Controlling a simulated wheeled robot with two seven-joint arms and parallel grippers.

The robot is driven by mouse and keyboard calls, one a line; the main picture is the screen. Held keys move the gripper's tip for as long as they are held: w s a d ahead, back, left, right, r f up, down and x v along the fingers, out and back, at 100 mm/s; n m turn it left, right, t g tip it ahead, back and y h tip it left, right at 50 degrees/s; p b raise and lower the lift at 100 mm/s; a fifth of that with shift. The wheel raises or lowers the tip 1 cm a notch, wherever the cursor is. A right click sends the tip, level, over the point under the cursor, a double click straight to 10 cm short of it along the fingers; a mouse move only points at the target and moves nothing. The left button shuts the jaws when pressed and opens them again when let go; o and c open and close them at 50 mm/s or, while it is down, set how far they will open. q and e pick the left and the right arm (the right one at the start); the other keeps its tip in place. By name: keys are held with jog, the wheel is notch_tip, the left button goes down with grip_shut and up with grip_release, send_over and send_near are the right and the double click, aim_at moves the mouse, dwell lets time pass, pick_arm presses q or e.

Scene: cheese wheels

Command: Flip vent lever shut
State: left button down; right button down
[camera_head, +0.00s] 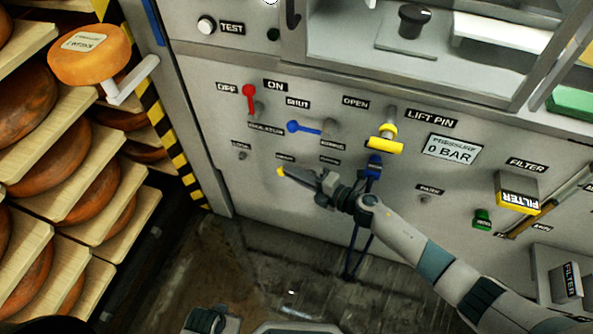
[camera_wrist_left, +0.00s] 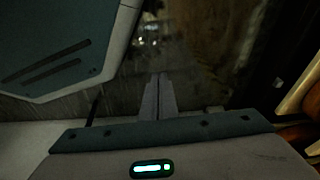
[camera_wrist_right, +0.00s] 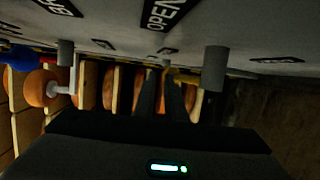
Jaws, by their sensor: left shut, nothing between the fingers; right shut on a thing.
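The wall panel carries several levers with small labels, many too blurred to read. My right gripper (camera_head: 297,176) reaches in from the right, low on the panel. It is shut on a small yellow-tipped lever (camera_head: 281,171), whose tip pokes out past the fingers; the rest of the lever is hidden. In the right wrist view a bit of yellow (camera_wrist_right: 180,72) shows at the fingertips, close to an OPEN label (camera_wrist_right: 165,12). A blue lever (camera_head: 304,127) above points left, below a SHUT label. My left gripper (camera_wrist_left: 158,97) is shut and empty, away from the panel.
A red lever (camera_head: 249,97) points up at upper left. A yellow lift-pin handle (camera_head: 384,140) and a blue part (camera_head: 374,165) are just above my right wrist. Cheese shelves (camera_head: 98,183) stand at left. The floor (camera_head: 240,270) below looks clear.

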jog(key=shift+w+a+f, duration=0.15)
jog(key=shift+a+f, duration=0.2)
jog(key=shift+a, duration=0.3)
jog(key=shift+w+a+f, duration=0.15)
jog(key=shift+a+f, duration=0.2)
jog(key=shift+a, duration=0.25)
pick_arm(q)
jog(key=shift+s+a+f, duration=0.1)
jog(key=shift+s+f, duration=0.15)
jog(key=shift+s, duration=0.15)
jog(key=shift+w+r, duration=0.1)
jog(key=shift+w, duration=0.15)
pick_arm(e)
jog(key=shift+d, duration=0.15)
